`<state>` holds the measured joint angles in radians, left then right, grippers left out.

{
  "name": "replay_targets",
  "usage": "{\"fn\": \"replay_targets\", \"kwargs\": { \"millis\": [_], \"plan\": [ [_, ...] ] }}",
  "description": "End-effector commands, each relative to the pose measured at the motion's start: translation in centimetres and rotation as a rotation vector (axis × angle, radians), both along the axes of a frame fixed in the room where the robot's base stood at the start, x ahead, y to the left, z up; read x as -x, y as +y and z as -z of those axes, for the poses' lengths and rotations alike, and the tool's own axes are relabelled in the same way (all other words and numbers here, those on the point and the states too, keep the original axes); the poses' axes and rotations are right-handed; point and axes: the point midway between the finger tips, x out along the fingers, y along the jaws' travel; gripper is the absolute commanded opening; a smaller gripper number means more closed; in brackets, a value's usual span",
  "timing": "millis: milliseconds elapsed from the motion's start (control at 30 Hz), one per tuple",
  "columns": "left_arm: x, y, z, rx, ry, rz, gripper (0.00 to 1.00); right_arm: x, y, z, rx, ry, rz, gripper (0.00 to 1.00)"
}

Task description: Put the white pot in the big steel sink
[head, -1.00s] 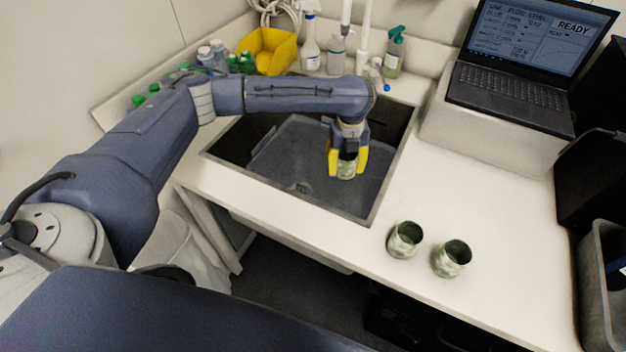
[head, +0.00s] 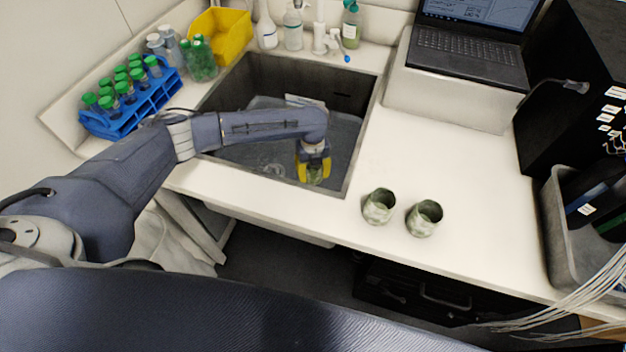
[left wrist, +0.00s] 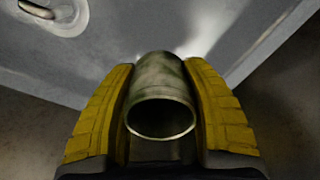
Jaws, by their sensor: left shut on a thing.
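My left gripper (head: 313,173) has yellow fingers and is shut on a mottled pale-green and white pot (left wrist: 160,95). It holds the pot inside the big steel sink (head: 362,130), near the front right corner. In the left wrist view the pot sits between both fingers (left wrist: 160,115), with its round open end facing the camera. Whether the pot touches the sink floor cannot be told. Two similar mottled pots, one (head: 379,207) left of the other (head: 425,218), stand upright on the white counter right of the sink. My right gripper is not in view.
A blue rack (head: 130,112) of green-capped tubes and a yellow bin (head: 222,36) stand left of and behind the sink. Bottles and a tap (head: 320,38) line the back. A laptop (head: 468,45) sits on a raised block. The counter between is clear.

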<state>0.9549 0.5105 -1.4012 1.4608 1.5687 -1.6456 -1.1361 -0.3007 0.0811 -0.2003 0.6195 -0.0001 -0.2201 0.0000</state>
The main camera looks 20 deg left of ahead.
Motion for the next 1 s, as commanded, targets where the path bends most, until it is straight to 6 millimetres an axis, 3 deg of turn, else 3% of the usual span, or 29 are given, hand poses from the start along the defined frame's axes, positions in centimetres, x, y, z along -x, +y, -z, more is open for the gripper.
{"fn": "replay_targets", "kwargs": {
  "millis": [433, 867, 900, 1000],
  "plan": [
    [0.1, 0.0, 4.1, 0.000, 0.001, -0.001, 0.10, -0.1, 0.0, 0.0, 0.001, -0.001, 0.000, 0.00],
    [0.0, 0.0, 4.6, 0.001, 0.001, -0.001, 0.10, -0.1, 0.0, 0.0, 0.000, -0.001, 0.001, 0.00],
    [0.0, 0.0, 4.6, 0.001, 0.001, 0.000, 0.51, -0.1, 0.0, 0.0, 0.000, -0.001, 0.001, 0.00],
    [0.0, 0.0, 4.6, 0.000, 0.000, 0.000, 0.62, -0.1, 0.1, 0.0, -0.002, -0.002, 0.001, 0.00]
  ]
}}
